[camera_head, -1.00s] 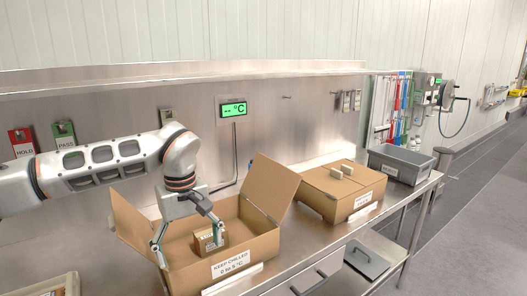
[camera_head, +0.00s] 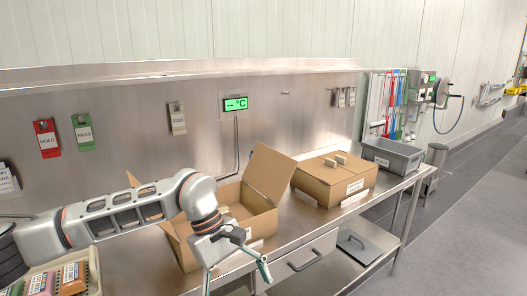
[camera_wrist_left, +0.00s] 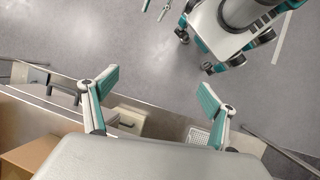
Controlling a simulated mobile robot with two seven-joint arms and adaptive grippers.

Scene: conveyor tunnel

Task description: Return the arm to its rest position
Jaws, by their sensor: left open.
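My left gripper (camera_head: 236,277) hangs in front of the open cardboard box, over the table's front edge. Its two fingers are spread, with nothing between them. In the left wrist view the open fingers (camera_wrist_left: 158,90) have only the floor and the bench front behind them. My left arm comes in from the left and covers part of the open box (camera_head: 262,222). A small carton (camera_head: 225,211) shows partly inside that box. Two teal-tipped parts at the top of the left wrist view look like my right gripper (camera_wrist_left: 154,9), cut off by the frame.
A closed cardboard box (camera_head: 325,185) and a grey bin (camera_head: 397,160) stand further right on the steel table. A tray of coloured packs (camera_head: 95,268) is at lower left. Tags and a temperature display (camera_head: 236,104) are on the back wall.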

